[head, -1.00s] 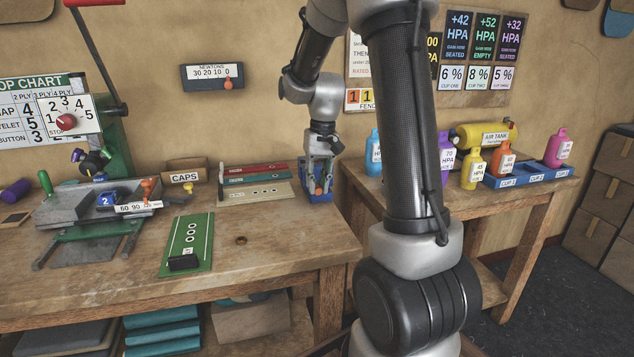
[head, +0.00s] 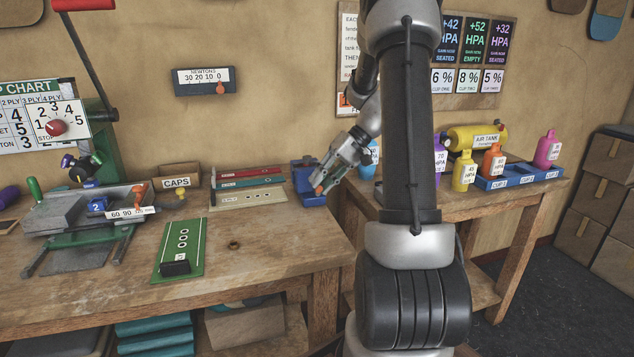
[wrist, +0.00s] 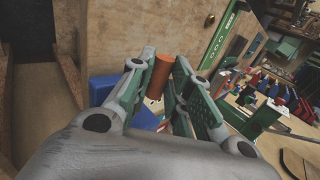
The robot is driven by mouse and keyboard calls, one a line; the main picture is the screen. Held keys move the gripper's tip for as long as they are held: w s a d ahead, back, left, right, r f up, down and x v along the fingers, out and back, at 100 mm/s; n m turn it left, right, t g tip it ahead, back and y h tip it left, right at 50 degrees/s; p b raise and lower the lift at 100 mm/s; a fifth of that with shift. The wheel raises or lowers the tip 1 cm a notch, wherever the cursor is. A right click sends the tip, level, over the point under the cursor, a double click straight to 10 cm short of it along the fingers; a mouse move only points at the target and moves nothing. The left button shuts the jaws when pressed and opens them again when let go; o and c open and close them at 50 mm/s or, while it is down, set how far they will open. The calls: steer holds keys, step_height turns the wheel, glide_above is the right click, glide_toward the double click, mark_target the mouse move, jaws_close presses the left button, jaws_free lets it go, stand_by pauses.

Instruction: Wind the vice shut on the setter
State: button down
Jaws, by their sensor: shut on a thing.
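The blue vice (head: 303,170) stands at the right end of the wooden bench, near the corner. An orange cylindrical handle (wrist: 158,77) is between my gripper's fingers in the wrist view. My gripper (head: 319,187) is at the vice's front right, slanting down from the upper right, and is shut on this handle. The vice also shows as a blue block (wrist: 104,90) left of the fingers in the wrist view. My gripper covers part of the vice. I cannot make out the setter or the gap between the vice jaws.
Red, teal and cream strips (head: 247,190) lie left of the vice. A green board (head: 182,248) lies nearer the front. A side table on the right holds bottles, a blue cup tray (head: 520,180) and a yellow air tank (head: 480,138). The bench's front middle is mostly clear.

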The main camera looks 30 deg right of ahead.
steer(key=shift+s+d+f+t+y, duration=0.1)
steer(key=shift+d+t+y, duration=0.2)
steer(key=shift+y, duration=0.35)
steer(key=shift+s+d+f+t+y, duration=0.15)
steer(key=shift+d+y, duration=0.25)
steer(key=shift+y, duration=0.3)
steer(key=shift+w+d+f+t+y, duration=0.15)
steer(key=shift+d+y, duration=0.2)
steer(key=shift+y, duration=0.3)
steer(key=shift+s, duration=0.1)
steer(key=c, duration=1.3)
jaws_free()
steer(key=shift+r, duration=0.1)
steer(key=v, duration=1.2)
steer(key=shift+f, duration=0.2)
